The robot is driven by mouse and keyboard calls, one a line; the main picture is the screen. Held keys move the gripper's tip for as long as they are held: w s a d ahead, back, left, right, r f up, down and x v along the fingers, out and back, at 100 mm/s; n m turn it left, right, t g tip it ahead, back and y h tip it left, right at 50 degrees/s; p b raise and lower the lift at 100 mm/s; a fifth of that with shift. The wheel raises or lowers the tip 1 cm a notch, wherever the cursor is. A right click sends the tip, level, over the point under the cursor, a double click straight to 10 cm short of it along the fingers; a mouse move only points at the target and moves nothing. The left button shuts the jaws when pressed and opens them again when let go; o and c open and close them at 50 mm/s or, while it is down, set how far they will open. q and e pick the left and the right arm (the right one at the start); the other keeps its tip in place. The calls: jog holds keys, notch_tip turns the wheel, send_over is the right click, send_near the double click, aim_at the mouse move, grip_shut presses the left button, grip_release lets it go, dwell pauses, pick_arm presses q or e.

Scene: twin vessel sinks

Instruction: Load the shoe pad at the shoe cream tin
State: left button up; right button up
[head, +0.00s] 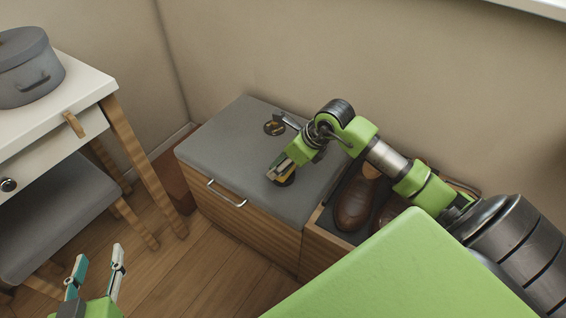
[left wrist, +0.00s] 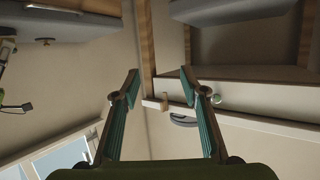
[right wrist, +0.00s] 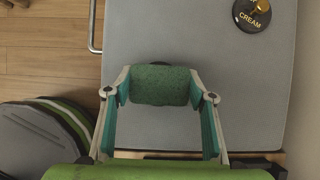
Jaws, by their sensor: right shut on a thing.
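My right gripper (head: 279,174) is over the bench, apart from this tin, nearer the front edge. In the right wrist view it is shut on the green shoe pad (right wrist: 160,86). A dark round thing (right wrist: 160,63) shows partly beyond the pad, mostly hidden by it. My left gripper (head: 94,262) is open and empty at lower left; its spread fingers also show in the left wrist view (left wrist: 158,74).
The grey cushioned bench (head: 225,135) has a drawer with a metal handle (head: 227,193). Beside it an open box holds brown shoes (head: 353,205). A white table (head: 70,90) with a grey pot (head: 28,68) stands at left, a grey stool (head: 60,195) below.

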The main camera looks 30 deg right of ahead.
aim_at(277, 160)
pick_arm(q)
jog(key=shift+w+d+r+t+h+b, duration=0.15)
jog(key=shift+w+r+t, duration=0.15)
jog(key=shift+r, duration=0.35)
jog(key=shift+w+d+r+t+h+b, duration=0.1)
jog(key=shift+w+d+r+t, duration=0.05)
jog(key=shift+r+t, duration=0.4)
jog(key=shift+w+d+r+t+h+b, duration=0.15)
jog(key=shift+w+r+t, duration=0.1)
jog(key=shift+r, duration=0.45)
pick_arm(e)
jog(key=shift+f, duration=0.5)
dwell(1.4)
